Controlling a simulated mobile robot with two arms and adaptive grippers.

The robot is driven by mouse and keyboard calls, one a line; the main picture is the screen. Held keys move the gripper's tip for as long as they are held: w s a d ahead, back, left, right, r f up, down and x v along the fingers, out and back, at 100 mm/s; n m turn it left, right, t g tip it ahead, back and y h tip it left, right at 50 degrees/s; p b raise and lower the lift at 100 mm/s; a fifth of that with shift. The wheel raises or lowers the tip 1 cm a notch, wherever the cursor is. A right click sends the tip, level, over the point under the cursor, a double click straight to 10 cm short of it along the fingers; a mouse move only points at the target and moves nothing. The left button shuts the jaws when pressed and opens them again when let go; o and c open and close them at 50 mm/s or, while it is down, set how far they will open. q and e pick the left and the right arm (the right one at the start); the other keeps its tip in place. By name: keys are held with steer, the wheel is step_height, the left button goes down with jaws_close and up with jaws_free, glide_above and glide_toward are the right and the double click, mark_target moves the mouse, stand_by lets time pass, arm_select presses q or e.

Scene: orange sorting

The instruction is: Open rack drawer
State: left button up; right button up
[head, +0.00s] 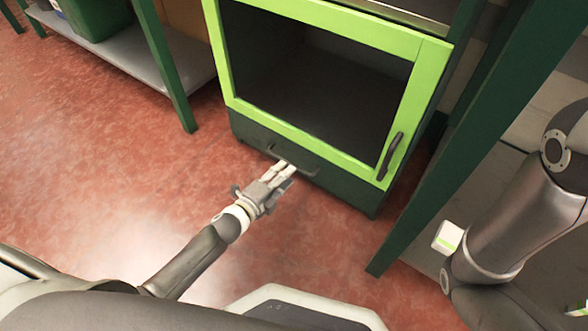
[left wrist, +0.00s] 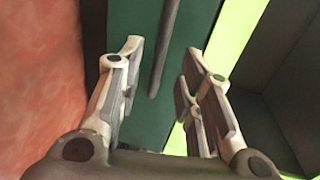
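The rack drawer (head: 340,186) is a dark green front below the bright green door frame, and it looks closed. Its dark bar handle (head: 309,173) runs along the front. My left gripper (head: 283,168) reaches up to the handle. In the left wrist view its two fingers (left wrist: 166,68) are spread apart. There the handle (left wrist: 164,48) runs into the gap between them, in front of the green drawer face (left wrist: 150,118). The fingers show no clear contact with the handle. My right arm is at the right of the head view, but its gripper is not visible.
The green-framed door (head: 319,140) above the drawer has a dark window and its own handle (head: 390,155). A dark green post (head: 455,140) stands right of the rack. A grey low shelf (head: 125,48) is at upper left. The red floor (head: 110,165) left of the rack is clear.

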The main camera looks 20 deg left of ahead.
arm_select(q)
steer(key=shift+b+x, duration=1.15)
steer(key=shift+x, duration=1.65)
jaws_close()
